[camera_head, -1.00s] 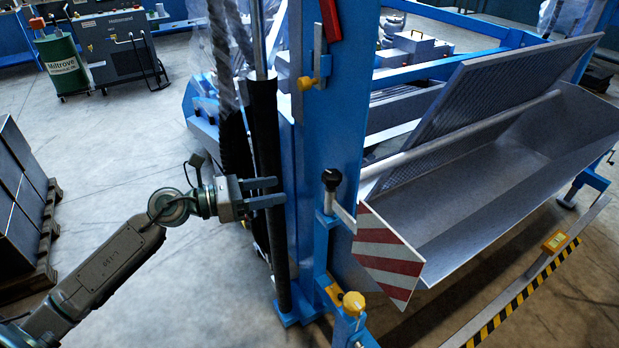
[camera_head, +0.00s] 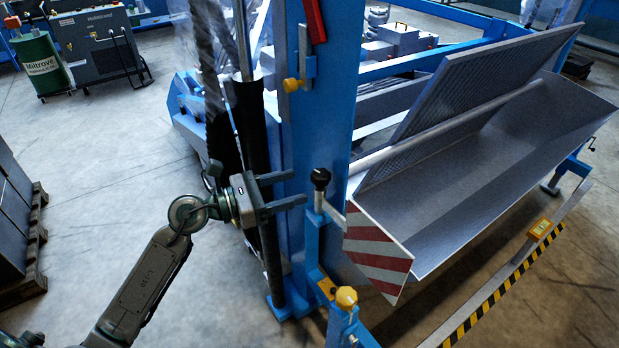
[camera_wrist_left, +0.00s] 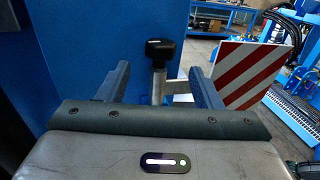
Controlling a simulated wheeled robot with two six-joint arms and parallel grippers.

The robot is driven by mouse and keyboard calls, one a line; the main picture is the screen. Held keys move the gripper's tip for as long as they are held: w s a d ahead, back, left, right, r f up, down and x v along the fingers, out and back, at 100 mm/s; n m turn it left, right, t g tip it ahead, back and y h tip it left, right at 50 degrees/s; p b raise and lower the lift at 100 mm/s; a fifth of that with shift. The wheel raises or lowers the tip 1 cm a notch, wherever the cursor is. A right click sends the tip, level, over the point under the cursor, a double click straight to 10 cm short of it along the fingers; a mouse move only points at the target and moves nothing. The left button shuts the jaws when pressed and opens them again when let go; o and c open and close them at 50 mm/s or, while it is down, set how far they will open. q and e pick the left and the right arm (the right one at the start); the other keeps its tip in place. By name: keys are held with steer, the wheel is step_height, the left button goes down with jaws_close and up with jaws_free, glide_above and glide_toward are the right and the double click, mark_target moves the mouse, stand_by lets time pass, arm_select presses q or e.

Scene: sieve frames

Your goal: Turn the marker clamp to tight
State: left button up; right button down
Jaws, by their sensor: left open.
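The marker clamp (camera_head: 320,177) has a black knob on a metal stem, with a grey bar running right to the red-and-white striped marker board (camera_head: 377,252). It stands upright beside the blue post. In the left wrist view the clamp's knob (camera_wrist_left: 159,48) and the striped board (camera_wrist_left: 243,72) show ahead. My left gripper (camera_head: 300,187) is open and empty, just left of the clamp in the head view. In the left wrist view its fingers (camera_wrist_left: 158,68) stand either side of the clamp's stem, which looks a little beyond the tips. My right gripper is out of view.
The tall blue post (camera_head: 328,110) stands close behind the clamp. A yellow knob (camera_head: 346,298) sits below it and another yellow knob (camera_head: 291,85) above. A grey metal trough (camera_head: 500,170) extends right. Open floor (camera_head: 100,170) lies to the left.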

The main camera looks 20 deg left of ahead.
mark_target(321, 180)
arm_select(q)
steer(key=shift+p+x, duration=0.6)
steer(key=shift+x, duration=1.9)
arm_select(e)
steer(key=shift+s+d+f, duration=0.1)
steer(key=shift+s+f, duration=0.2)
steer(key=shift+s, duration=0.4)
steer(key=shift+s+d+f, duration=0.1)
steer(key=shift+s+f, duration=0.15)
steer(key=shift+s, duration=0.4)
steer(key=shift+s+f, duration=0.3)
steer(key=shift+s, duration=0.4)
arm_select(q)
steer(key=c, duration=0.9)
steer(key=shift+c, duration=0.4)
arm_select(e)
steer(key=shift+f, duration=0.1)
